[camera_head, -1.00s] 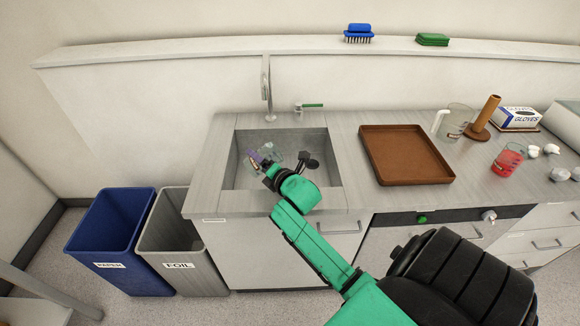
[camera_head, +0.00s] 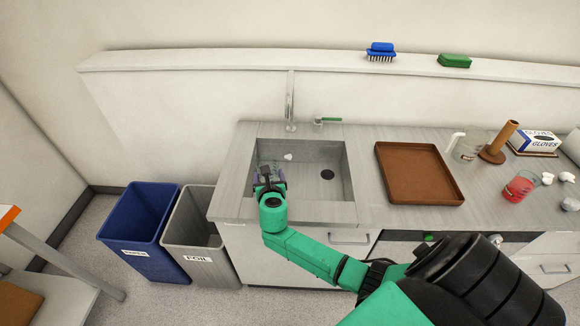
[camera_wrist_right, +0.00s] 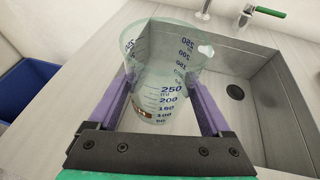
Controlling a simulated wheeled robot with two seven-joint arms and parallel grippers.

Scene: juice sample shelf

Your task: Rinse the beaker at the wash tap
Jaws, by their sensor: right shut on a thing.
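My right gripper (camera_head: 268,180) is over the front left part of the sink (camera_head: 305,208). In the right wrist view its purple fingers (camera_wrist_right: 160,98) are shut on the sides of a clear glass beaker (camera_wrist_right: 165,65). The beaker has blue volume marks up to 250 and a reddish-brown label low down. It looks close to upright, mouth up, with no clear liquid in it. The wash tap's tall spout (camera_head: 290,100) stands behind the sink, with a green-handled valve (camera_head: 327,121) to its right. The gripper is left and in front of the spout. My left gripper is out of view.
The drain (camera_head: 327,174) is at the sink's right. A brown tray (camera_head: 418,200), a handled jug (camera_head: 468,148) and a beaker of red liquid (camera_head: 519,187) stand farther right. Blue (camera_head: 140,232) and grey (camera_head: 200,240) bins stand left.

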